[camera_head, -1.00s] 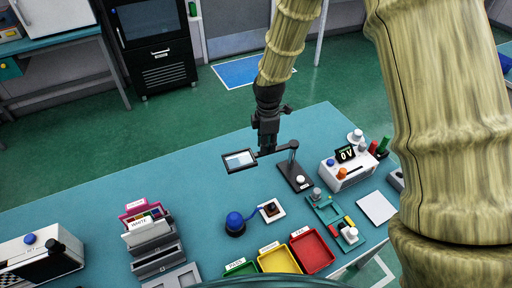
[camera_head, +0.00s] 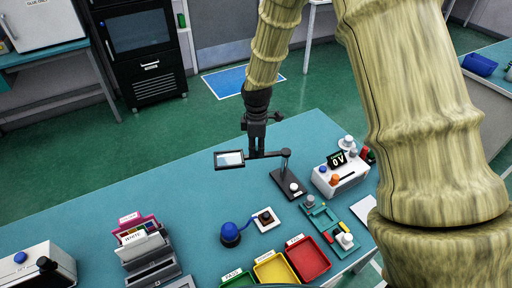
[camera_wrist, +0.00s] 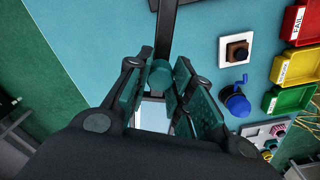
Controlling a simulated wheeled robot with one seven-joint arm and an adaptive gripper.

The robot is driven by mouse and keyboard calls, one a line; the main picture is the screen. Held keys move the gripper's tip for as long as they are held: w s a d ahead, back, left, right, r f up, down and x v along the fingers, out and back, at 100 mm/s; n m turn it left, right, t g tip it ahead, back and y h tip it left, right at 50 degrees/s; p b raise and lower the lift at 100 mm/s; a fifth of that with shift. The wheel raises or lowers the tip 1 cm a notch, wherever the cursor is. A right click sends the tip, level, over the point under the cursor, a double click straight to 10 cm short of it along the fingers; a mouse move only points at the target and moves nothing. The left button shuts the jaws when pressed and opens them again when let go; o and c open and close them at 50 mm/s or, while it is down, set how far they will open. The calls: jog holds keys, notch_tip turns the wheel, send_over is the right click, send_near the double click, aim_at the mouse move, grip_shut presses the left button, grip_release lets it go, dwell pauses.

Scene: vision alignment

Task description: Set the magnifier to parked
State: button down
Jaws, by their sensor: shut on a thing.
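The magnifier has a dark-framed rectangular lens head (camera_head: 229,159) on a thin horizontal arm, joined to an upright post on a black base (camera_head: 289,185) with a white knob. It stands on the teal table, its head pointing left in the head view. My gripper (camera_head: 257,150) is at the arm just right of the lens head. In the wrist view, my gripper's fingers (camera_wrist: 160,88) close on a teal knob-like handle (camera_wrist: 160,73) on the magnifier. The dark arm (camera_wrist: 165,28) runs up from there, and the lens is partly hidden below between the fingers.
Right of the magnifier stands a white meter box (camera_head: 340,178). In front are a blue knob device (camera_head: 231,233) and red (camera_head: 309,259), yellow (camera_head: 276,270) and green (camera_head: 238,281) trays. A slotted rack (camera_head: 148,255) stands to the left. The table behind the magnifier is clear.

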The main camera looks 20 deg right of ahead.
jog(key=c, duration=1.5)
grip_release()
jog(key=shift+f, duration=0.15)
jog(key=o, duration=0.3)
jog(key=shift+w, duration=0.15)
notch_tip(320, 180, up, 12)
